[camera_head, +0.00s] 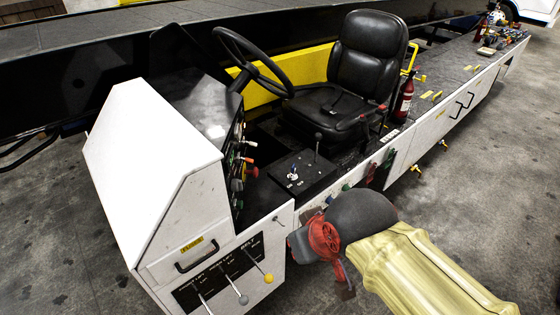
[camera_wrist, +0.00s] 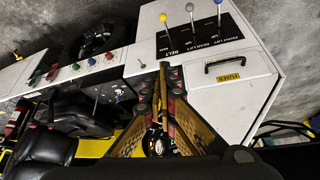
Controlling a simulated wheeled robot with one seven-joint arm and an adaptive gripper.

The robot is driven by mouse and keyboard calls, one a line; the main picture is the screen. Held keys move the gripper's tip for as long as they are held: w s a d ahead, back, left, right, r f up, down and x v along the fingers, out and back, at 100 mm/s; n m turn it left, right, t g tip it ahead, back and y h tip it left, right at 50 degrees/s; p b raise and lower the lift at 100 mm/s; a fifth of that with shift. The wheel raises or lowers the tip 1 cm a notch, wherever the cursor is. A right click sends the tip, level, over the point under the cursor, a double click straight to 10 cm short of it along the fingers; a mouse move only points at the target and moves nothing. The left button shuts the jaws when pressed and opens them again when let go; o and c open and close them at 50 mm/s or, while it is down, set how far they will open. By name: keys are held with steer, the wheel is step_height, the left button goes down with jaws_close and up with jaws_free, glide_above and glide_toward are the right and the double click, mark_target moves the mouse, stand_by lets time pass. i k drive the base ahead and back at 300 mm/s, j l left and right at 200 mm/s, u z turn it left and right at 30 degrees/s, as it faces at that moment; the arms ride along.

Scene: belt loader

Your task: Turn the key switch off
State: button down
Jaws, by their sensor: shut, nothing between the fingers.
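A small switch with a pale key-like top (camera_head: 293,176) stands on the black box beside the driver's seat, with white marks around it. It looks like the key switch; its position is too small to read. My gripper (camera_head: 346,288) is low in front of the white side panel, to the right of the lever panel and apart from the switch. In the wrist view my gripper (camera_wrist: 163,68) has its fingertips together, with nothing held.
Yellow-, grey- and blue-knobbed levers stand on the black lever panel (camera_head: 222,275), near a black handle (camera_head: 197,256). A thin black lever (camera_head: 318,142) rises from the switch box. The steering wheel (camera_head: 252,62), seat (camera_head: 367,62) and fire extinguisher (camera_head: 404,101) lie beyond. Floor at right is clear.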

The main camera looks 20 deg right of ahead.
mark_target(292, 177)
steer(key=i+l, duration=0.35)
steer(key=l, duration=0.15)
steer(key=i+l, duration=0.4)
steer(key=l+z, duration=0.05)
steer(key=l, duration=0.05)
